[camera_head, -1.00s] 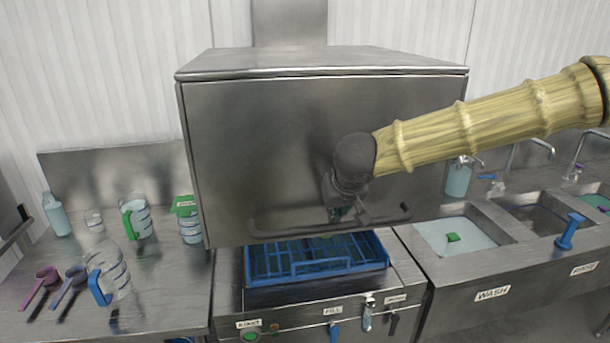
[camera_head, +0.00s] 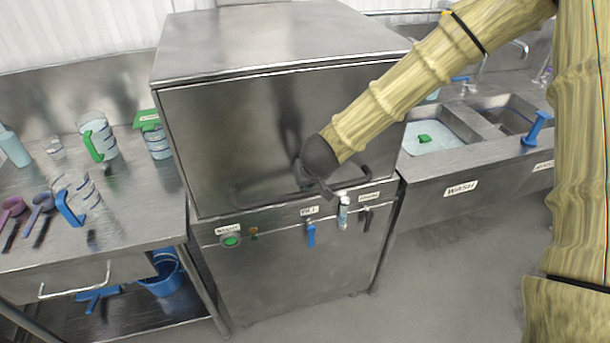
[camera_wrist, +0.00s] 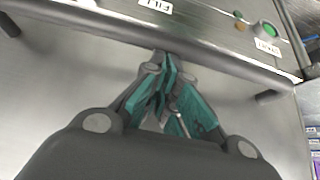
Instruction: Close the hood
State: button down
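The steel hood (camera_head: 240,130) is a large box with a flat front. Its lower front edge meets the top of the control panel, with no opening visible in the head view. A dark bar handle (camera_head: 260,204) runs along the lower front of the hood. In the wrist view, one end of the handle (camera_wrist: 267,97) stands out from the metal. My gripper (camera_head: 308,184) is at the middle of the handle, against the lower front. In the wrist view, its teal-padded fingers (camera_wrist: 170,95) are close together near the hood's lower edge. Whether they hold the bar is unclear.
A counter with jugs (camera_head: 97,138) and scoops (camera_head: 40,202) stands left. A sink with a wash basin (camera_head: 440,140) is right. The floor (camera_head: 440,270) in front is clear.

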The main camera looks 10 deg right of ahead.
jog(key=shift+s+f, duration=0.4)
jog(key=shift+f, duration=0.15)
jog(key=r+p, duration=0.2)
jog(key=w+r+p, duration=0.1)
jog(key=r+p, duration=0.2)
jog(key=shift+w+r, duration=0.15)
jog(key=shift+r, duration=0.05)
jog(key=shift+b, duration=0.3)
jog(key=shift+r, duration=0.3)
jog(key=b+v, duration=0.1)
jog(key=v, duration=0.8)
